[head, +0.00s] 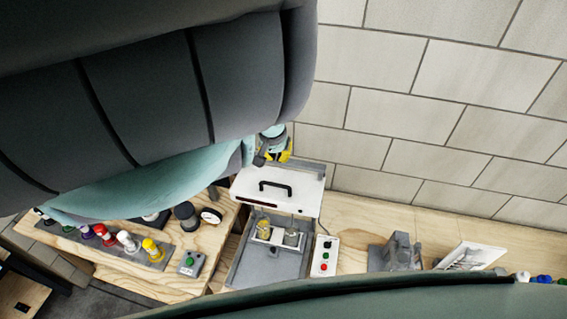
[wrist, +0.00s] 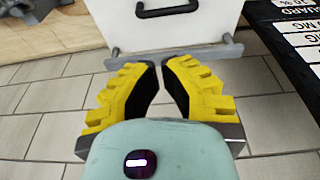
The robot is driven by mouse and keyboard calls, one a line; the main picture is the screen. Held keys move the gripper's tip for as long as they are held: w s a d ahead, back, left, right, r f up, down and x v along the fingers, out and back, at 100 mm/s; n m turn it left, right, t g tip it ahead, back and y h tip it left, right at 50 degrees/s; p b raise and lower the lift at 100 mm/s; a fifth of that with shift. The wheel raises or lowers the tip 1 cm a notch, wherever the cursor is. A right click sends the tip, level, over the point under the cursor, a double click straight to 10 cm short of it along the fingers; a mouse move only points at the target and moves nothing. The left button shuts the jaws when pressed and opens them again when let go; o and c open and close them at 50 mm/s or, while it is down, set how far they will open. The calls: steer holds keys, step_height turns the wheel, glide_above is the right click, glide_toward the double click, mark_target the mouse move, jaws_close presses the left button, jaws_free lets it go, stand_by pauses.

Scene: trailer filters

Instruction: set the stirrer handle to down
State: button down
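A white panel (head: 250,198) with a black bar handle (head: 275,187) stands raised and tilted over a grey tray unit (head: 243,263). I take this to be the stirrer's handle, but no label confirms it. The handle (wrist: 168,10) also shows at the top of the wrist view, beyond my fingertips. My gripper (wrist: 161,66) has yellow fingers with black pads, apart with a gap and nothing between them. In the head view my gripper (head: 275,150) is just above the panel's top edge, partly hidden by my arm, apart from the handle.
A grey fixture (head: 396,252) stands on the right bench. A tiled wall is behind.

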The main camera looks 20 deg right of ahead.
steer(key=b, duration=1.4)
glide_above(279, 200)
steer(key=w+d, duration=0.1)
steer(key=w, duration=0.2)
steer(key=s+x, duration=0.1)
steer(key=x, duration=0.3)
steer(key=a+x, duration=0.1)
steer(key=x, duration=0.4)
steer(key=s+a+x, duration=0.1)
steer(key=x, duration=0.3)
steer(key=shift+s+d+f, duration=0.1)
steer(key=shift+s+f, duration=0.2)
steer(key=shift+f, duration=0.3)
steer(key=b+x, duration=0.3)
steer(key=s+a+b+x, duration=0.1)
steer(key=b+x, duration=0.3)
steer(key=s+b+x, duration=0.1)
steer(key=b+x, duration=0.3)
steer(key=shift+a+f, duration=0.25)
steer(key=shift+f, duration=0.25)
steer(key=shift+r, duration=0.1)
